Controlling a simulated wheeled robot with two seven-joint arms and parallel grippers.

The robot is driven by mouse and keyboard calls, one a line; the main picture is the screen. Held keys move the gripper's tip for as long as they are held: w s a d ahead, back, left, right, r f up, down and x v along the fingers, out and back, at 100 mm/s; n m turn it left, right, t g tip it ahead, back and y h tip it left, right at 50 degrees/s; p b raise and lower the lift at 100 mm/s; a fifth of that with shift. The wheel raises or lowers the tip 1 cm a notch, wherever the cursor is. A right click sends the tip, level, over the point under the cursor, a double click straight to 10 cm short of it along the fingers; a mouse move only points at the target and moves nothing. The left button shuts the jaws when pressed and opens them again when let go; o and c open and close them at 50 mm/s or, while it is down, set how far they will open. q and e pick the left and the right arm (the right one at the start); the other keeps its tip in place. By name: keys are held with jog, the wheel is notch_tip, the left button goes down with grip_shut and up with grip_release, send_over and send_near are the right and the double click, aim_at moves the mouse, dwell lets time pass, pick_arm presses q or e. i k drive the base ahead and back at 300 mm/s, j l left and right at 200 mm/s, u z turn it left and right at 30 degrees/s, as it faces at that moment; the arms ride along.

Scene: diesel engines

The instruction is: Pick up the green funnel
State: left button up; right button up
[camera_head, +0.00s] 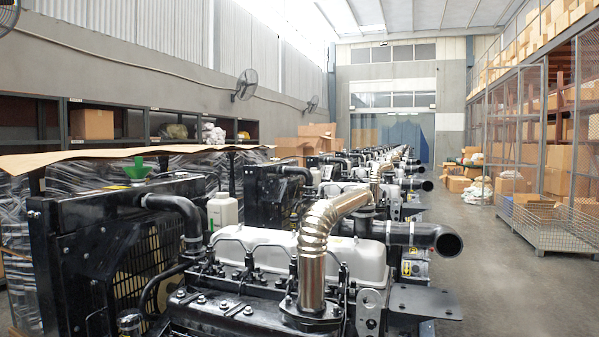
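The green funnel (137,169) sits on top of the black radiator (75,230) of the nearest engine, at the left. Its wide mouth faces up and its lower end is hidden at the radiator's top. A brown cardboard sheet lies just behind and above it in the picture. Neither my left nor my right gripper shows in the head view.
The nearest engine fills the foreground, with a shiny corrugated pipe (314,245), black hoses and a white plastic bottle (222,210) right of the funnel. More engines stand in a row behind. Open floor (500,270) lies at the right, beside a wire-mesh crate (548,228).

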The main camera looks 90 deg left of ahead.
aim_at(139, 171)
jog(key=u, duration=3.7)
jog(key=i+j+z, duration=0.15)
jog(key=j, duration=0.45)
jog(key=i+j+z, duration=0.1)
jog(key=i+j, duration=0.25)
jog(key=j, duration=0.3)
jog(key=i+j+z, duration=0.15)
jog(key=j, duration=0.5)
jog(key=i+j+z, duration=0.15)
jog(key=j, duration=0.55)
jog(key=i+j+z, duration=0.1)
jog(key=j, duration=0.6)
jog(key=i+j+z, duration=0.15)
jog(key=j, duration=0.55)
jog(key=i+j+z, duration=0.1)
jog(key=j, duration=0.6)
